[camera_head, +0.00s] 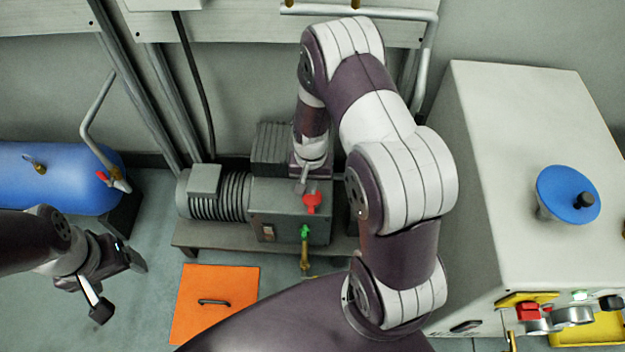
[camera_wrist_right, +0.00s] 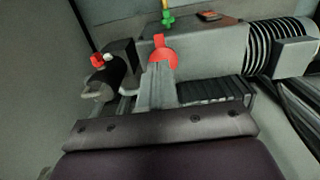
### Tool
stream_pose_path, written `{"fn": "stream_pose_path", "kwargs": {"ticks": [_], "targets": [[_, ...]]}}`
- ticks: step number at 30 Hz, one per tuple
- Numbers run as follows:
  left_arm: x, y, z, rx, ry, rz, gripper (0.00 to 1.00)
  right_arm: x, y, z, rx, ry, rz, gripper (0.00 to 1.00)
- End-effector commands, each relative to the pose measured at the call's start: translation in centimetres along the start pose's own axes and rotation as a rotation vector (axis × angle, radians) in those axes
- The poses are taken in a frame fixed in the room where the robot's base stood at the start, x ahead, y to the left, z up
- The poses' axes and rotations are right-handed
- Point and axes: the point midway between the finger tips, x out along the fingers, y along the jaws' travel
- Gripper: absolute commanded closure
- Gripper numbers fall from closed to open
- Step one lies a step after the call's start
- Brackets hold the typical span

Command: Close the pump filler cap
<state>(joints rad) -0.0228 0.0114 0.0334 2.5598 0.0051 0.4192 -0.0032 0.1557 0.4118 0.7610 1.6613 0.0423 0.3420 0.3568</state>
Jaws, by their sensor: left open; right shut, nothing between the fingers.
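The pump (camera_head: 290,205) is a grey machine with a ribbed motor, low in the middle of the head view. A red cap (camera_head: 312,202) with a small tab sits at its top near the front edge. In the right wrist view the red cap (camera_wrist_right: 163,56) shows just beyond my fingertips, which cover its lower part. I cannot tell whether it is fully seated or whether the fingers touch it. My right gripper (camera_head: 303,183) is shut and empty, just behind the cap over the pump. My left gripper (camera_head: 119,284) is open and empty at the left, away from the pump.
A green-handled brass valve (camera_head: 305,250) stands at the pump's front. An orange floor plate (camera_head: 225,300) lies before it. A blue tank (camera_head: 55,178) is at the left. A white cabinet (camera_head: 520,130) with a blue knob (camera_head: 560,188) stands at the right.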

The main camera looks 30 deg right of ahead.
Motion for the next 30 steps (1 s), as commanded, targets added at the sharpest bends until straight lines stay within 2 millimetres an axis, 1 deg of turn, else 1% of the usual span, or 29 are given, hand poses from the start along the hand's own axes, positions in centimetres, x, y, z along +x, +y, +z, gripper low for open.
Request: {"fn": "stream_pose_path", "kwargs": {"ticks": [1,6,9,12,16,27,30], "targets": [[0.8,0.0,0.1,0.000,0.000,0.000,0.22,1.5,0.0,0.1,0.000,-0.002,0.001,1.00],[2.0,0.0,0.2,0.000,0.000,0.000,0.22,5.2,0.0,0.0,-0.001,-0.001,0.001,1.00],[2.6,0.0,0.3,0.000,0.000,0.000,0.22,7.0,0.0,0.0,-0.002,-0.002,0.001,1.00],[3.1,0.0,0.4,0.000,0.000,0.000,0.22,8.2,0.0,0.0,-0.003,0.000,0.000,1.00],[3.3,0.0,0.4,0.000,0.000,0.000,0.22,9.0,0.0,0.0,-0.003,0.000,0.000,1.00],[3.3,0.0,0.4,0.000,0.000,0.000,0.22,9.1,0.0,0.0,-0.003,0.001,0.000,1.00],[3.2,0.0,0.4,0.000,0.000,0.000,0.22,9.7,0.0,0.1,-0.003,0.000,0.000,1.00]]}}
